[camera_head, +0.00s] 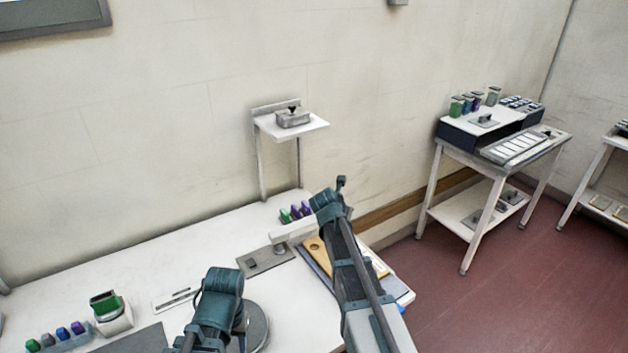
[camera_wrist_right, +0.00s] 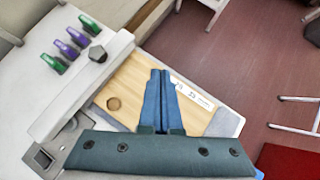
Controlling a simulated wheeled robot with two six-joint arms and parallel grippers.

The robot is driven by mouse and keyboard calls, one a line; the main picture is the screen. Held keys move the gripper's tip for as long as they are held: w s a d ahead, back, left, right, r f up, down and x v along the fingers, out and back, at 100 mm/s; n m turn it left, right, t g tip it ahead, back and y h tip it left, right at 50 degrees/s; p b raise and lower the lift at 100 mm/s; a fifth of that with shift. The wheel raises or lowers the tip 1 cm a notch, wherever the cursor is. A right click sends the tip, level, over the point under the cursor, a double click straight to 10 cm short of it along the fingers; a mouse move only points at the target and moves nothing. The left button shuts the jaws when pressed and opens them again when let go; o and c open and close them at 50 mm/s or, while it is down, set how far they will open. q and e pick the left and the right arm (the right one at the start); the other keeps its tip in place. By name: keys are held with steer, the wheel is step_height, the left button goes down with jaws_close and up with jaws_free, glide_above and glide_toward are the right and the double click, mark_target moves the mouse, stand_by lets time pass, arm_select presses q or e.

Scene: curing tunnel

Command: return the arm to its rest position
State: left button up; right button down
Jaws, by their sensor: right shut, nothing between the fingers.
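My right arm (camera_head: 352,262) reaches up from the bottom over the right end of the white bench (camera_head: 150,250). Its fingers do not show in the head view. In the right wrist view my right gripper (camera_wrist_right: 160,73) is shut and empty, its blue fingers together above a wooden board (camera_wrist_right: 130,82). My left arm (camera_head: 218,290) shows at the bottom, over the bench; its fingers are not visible.
Green and purple pieces (camera_wrist_right: 73,42) stand beside a pale bar (camera_wrist_right: 88,85) left of my right gripper. A wall shelf (camera_head: 310,126) holds a grey block. A side table (camera_head: 460,155) stands at right. Red floor (camera_head: 440,290) lies clear between.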

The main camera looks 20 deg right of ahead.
steer(key=s+a+f+m+g+y, duration=0.2)
steer(key=s+a+f+m+g, duration=0.1)
steer(key=s+a+m, duration=0.8)
steer(key=s+a+f+m+g+y, duration=0.3)
steer(key=s+a+m, duration=0.9)
steer(key=s, duration=0.7)
steer(key=a, duration=0.3)
steer(key=shift+a+f+m+g, duration=0.2)
steer(key=shift+a+m+g, duration=0.1)
steer(key=shift+a+g, duration=0.1)
arm_select(q)
steer(key=shift+a, duration=0.1)
